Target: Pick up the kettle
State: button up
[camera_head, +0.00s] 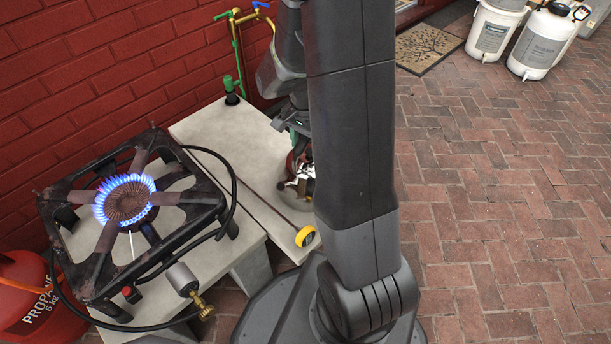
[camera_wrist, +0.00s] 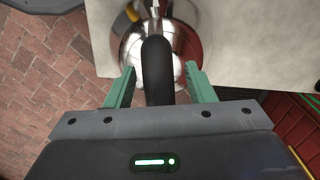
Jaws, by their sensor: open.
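The kettle (camera_wrist: 137,51) is shiny metal with a black handle (camera_wrist: 158,72). In the wrist view it stands on the pale slab, and the handle runs down between the two green fingers of my gripper (camera_wrist: 158,88). The fingers are open, one on each side of the handle, with a gap on both sides. In the head view my arm covers most of the kettle (camera_head: 307,186), and only part of its shiny side shows. My gripper (camera_head: 296,128) is partly hidden there too, just above the kettle.
A lit gas burner (camera_head: 126,200) with blue flames stands on a slab at left, beside a red propane bottle (camera_head: 35,305). A green pipe with a tap (camera_head: 238,60) stands behind.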

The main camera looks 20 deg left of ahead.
jog(key=shift+r, duration=0.1)
grip_shut()
dwell(1.3)
